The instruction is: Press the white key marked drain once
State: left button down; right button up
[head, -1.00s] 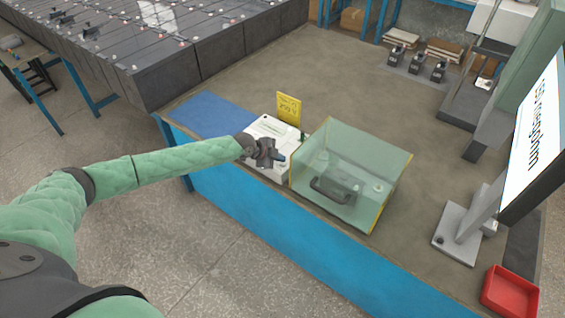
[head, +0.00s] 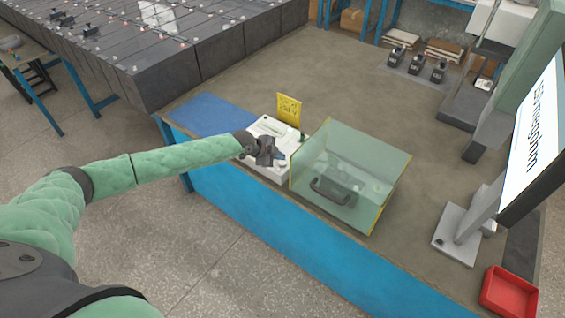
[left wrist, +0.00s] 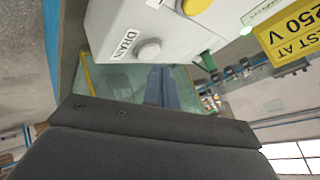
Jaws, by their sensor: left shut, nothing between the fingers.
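The white key (left wrist: 148,49), round, sits on the face of a white box beside a label reading DRAIN (left wrist: 127,43) in the left wrist view. The white box (head: 270,128) stands near the bench's front edge in the head view, partly hidden by my left gripper (head: 280,157). The gripper is shut and empty at the box's front right. In the left wrist view its bluish fingers (left wrist: 161,84) show just below the key; I cannot tell whether they touch it. My right gripper is not in view.
A yellow key (left wrist: 195,5) and a green part (left wrist: 208,61) are on the same box. A yellow sign (head: 289,109) stands behind it. A clear greenish case (head: 375,155) is close on the right. A blue mat (head: 212,112) lies left. The bench middle is clear.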

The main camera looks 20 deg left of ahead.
aim_at(280, 163)
pick_arm(q)
jog(key=shift+r, duration=0.1)
jog(key=shift+r+p, duration=1.1)
jog(key=shift+r, duration=1.3)
